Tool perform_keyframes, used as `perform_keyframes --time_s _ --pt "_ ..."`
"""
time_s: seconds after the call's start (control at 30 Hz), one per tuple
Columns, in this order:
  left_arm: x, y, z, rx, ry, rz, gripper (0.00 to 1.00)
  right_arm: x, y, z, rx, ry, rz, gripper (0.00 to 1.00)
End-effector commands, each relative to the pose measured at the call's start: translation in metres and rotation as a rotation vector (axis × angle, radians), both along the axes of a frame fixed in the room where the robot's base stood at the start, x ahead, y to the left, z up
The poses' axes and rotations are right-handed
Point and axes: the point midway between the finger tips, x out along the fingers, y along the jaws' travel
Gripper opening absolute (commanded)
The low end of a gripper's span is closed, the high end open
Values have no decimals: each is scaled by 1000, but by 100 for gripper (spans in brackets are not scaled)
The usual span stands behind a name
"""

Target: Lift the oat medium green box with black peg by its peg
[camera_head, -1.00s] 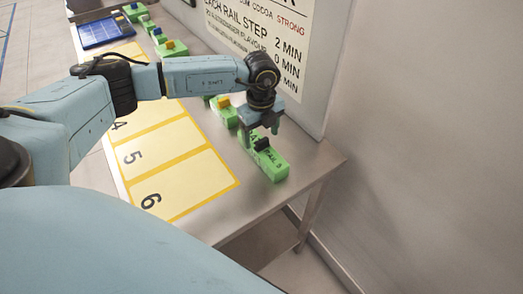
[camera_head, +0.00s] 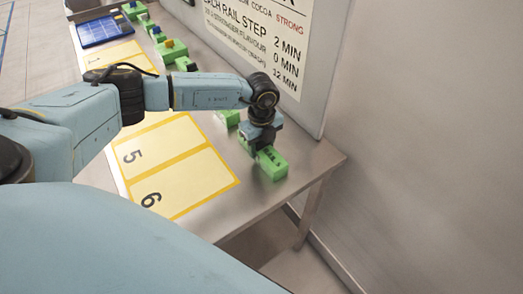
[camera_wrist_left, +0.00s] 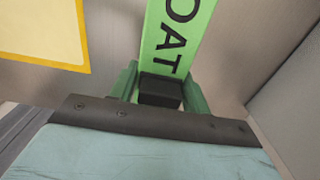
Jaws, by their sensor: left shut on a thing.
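The green box (camera_head: 272,165) lies near the right end of the metal table. In the left wrist view the box (camera_wrist_left: 178,35) shows the word OAT on its top. Its black peg (camera_wrist_left: 160,90) sits between the fingers of my left gripper. My left gripper (camera_head: 259,146) is over the box and shut on the peg, which the gripper hides in the head view. Whether the box touches the table I cannot tell. My right gripper is not in view.
Yellow-framed mats numbered 5 and 6 (camera_head: 190,187) lie left of the box. More green boxes with coloured pegs (camera_head: 172,47) stand along the back, with a blue tray (camera_head: 103,31) at the far end. A sign panel (camera_head: 262,50) rises behind the table.

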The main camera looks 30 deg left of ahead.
Motion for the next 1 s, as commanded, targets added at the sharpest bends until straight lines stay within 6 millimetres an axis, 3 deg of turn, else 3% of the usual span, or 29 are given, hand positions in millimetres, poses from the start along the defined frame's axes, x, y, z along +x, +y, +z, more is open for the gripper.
perform_keyframes --time_s 0.1,0.37,0.8,1.0 --pt "0 0 1 0 -1 0 21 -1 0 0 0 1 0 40" --pt "1 0 4 -1 -2 0 21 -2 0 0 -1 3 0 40" --pt "1 0 82 -1 -4 -1 21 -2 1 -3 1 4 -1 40" --pt "1 -5 99 -2 -2 -77 21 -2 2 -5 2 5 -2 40"
